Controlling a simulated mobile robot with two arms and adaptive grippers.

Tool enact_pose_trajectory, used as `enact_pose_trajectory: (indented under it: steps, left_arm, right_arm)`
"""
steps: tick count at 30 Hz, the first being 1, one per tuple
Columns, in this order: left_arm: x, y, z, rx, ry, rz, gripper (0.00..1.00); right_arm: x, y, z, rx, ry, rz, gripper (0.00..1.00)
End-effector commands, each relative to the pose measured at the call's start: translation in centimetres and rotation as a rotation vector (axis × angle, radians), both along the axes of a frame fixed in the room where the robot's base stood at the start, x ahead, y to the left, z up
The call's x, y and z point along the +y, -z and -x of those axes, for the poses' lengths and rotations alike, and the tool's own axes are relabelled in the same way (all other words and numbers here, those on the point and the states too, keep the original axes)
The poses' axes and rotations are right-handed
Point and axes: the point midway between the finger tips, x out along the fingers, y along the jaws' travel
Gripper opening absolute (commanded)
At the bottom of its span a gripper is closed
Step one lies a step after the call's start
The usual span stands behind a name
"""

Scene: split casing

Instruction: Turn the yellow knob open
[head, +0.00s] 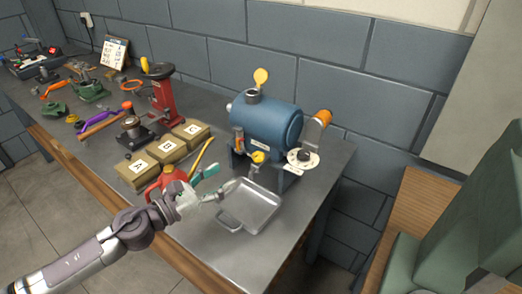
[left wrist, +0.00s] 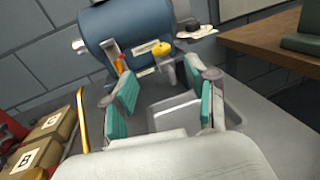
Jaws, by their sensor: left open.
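The yellow knob (head: 259,157) sits low on the front of a blue drum-shaped casing (head: 268,122). In the left wrist view the knob (left wrist: 162,48) shows below the blue casing (left wrist: 128,32), above and beyond the finger gap. My left gripper (head: 219,180) is open and empty, left of the knob in the head view and apart from it. Its teal-padded fingers (left wrist: 167,98) stand wide apart in the left wrist view. A grey metal tray (head: 263,207) lies in front of the casing, below the knob. My right gripper is not in view.

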Motion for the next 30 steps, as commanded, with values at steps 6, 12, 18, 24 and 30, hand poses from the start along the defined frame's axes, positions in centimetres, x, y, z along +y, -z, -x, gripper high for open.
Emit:
enact_pose_trajectory:
  steps: [6,12,18,24,30]
  left_arm:
    - [-3.7,-0.6,-3.1,0.000,0.000,0.008,0.57]
    - [-6.7,-0.4,-5.7,0.003,-0.001,0.008,0.57]
    - [-8.5,-0.2,-7.4,0.003,-0.001,0.007,0.57]
    - [-9.1,-0.1,-7.9,0.004,-0.002,0.006,0.57]
    - [-9.0,-0.1,-7.9,0.004,-0.002,0.006,0.57]
  right_arm:
    - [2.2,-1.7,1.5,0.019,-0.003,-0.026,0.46]
    - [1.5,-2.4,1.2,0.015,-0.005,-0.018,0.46]
    - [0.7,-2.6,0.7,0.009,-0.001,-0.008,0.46]
    - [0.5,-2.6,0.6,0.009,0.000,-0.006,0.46]
    - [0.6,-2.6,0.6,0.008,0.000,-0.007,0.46]
